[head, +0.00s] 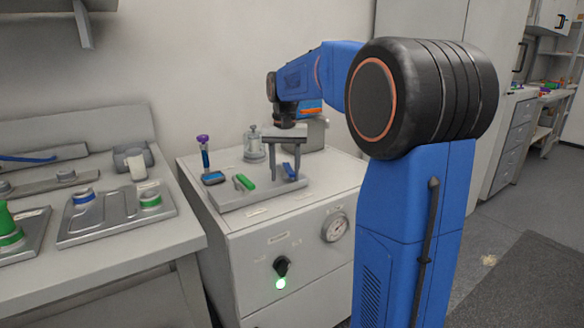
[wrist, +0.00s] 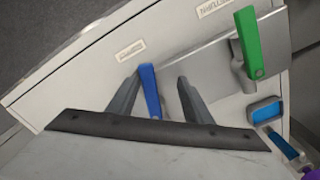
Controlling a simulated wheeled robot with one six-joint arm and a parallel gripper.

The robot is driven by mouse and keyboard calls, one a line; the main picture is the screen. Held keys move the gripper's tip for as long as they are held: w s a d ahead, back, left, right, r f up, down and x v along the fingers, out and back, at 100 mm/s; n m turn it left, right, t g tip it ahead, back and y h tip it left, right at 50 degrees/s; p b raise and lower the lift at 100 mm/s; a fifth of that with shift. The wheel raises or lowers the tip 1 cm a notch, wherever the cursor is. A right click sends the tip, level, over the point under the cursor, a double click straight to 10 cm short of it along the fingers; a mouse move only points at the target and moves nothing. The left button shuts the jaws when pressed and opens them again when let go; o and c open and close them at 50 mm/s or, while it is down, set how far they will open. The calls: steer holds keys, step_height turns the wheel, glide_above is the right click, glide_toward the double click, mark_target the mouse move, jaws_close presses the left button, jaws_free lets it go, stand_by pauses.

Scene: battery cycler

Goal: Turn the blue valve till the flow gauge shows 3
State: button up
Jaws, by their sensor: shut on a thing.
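The blue valve's handle (head: 290,172) is on the plate on top of the white cabinet. It also shows as a blue lever (wrist: 150,90) in the wrist view, between the two fingers. My gripper (head: 286,172) points down over it and is shut on the handle; it also shows in the wrist view (wrist: 162,82). The flow gauge (head: 336,227) is a round white dial on the cabinet's front. Its needle is too small to read. The blue valve's body is mostly hidden.
A green valve (head: 243,182) stands left of the blue one and shows in the wrist view (wrist: 249,45).

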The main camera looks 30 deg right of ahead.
steer(key=shift+o, duration=0.5)
steer(key=shift+w+a+m, duration=0.3)
steer(key=shift+m, duration=0.45)
steer(key=shift+w+a+m, duration=0.25)
steer(key=shift+a+m, duration=0.05)
steer(key=shift+m, duration=0.45)
steer(key=shift+o, duration=1.1)
steer(key=shift+w+a+m, duration=0.1)
steer(key=shift+m, duration=0.2)
steer(key=shift+c, duration=0.9)
steer(key=shift+r, duration=0.1)
steer(key=shift+r, duration=1.95)
steer(key=c, duration=0.5)
step_height(320, 180, up, 4)
steer(key=shift+c, duration=0.2)
